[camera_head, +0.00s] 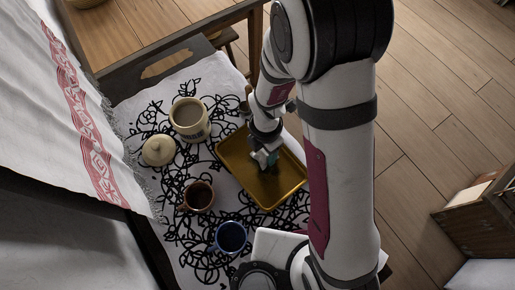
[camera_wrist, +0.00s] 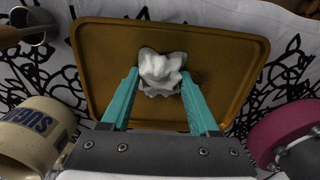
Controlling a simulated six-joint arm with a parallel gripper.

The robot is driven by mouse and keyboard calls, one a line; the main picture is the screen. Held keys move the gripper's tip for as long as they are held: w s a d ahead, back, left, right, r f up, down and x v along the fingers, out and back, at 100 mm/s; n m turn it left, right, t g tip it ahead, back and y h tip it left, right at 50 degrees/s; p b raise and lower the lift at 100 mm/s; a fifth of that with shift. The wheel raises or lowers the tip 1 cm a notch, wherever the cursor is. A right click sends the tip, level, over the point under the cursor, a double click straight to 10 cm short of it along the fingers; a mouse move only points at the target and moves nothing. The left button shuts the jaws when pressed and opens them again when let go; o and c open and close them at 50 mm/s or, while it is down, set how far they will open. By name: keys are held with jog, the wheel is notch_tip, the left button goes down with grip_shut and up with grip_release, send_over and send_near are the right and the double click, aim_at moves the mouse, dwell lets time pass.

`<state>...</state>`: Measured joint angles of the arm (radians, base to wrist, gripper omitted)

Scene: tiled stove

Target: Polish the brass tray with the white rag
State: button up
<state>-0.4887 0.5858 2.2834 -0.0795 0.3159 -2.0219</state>
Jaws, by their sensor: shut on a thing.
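The brass tray (camera_head: 265,196) lies on a white cloth with black scribbles. It also fills the upper middle of the wrist view (camera_wrist: 220,50). The rag bulges out between and beyond the fingertips, over the tray surface. I cannot tell whether it touches the tray. In the head view the rag is mostly hidden by my gripper.
A cream sugar pot (camera_head: 189,119) and its lid (camera_head: 158,150) stand left of the tray. A brown cup (camera_head: 199,196) and a blue mug (camera_head: 231,237) stand nearer the front. A metal vessel with a handle (camera_wrist: 36,30) is at the wrist view's upper left.

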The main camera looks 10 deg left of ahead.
aim_at(269, 167)
jog(key=shift+s+d, duration=0.3)
jog(key=shift+d, duration=0.05)
jog(key=shift+s, duration=0.25)
jog(key=shift+s+a, duration=1.05)
jog(key=shift+s, duration=0.1)
jog(key=shift+w+d, duration=1.1)
jog(key=shift+w, duration=0.2)
jog(key=shift+s+d, duration=0.7)
jog(key=shift+d, duration=0.2)
jog(key=shift+s+a, duration=1.25)
jog(key=shift+s, duration=0.1)
jog(key=shift+w+d, duration=0.85)
jog(key=shift+w, duration=0.1)
jog(key=shift+w+d+r, duration=0.15)
jog(key=shift+w+d, duration=0.2)
jog(key=shift+w, duration=0.1)
notch_tip(269, 167, up, 8)
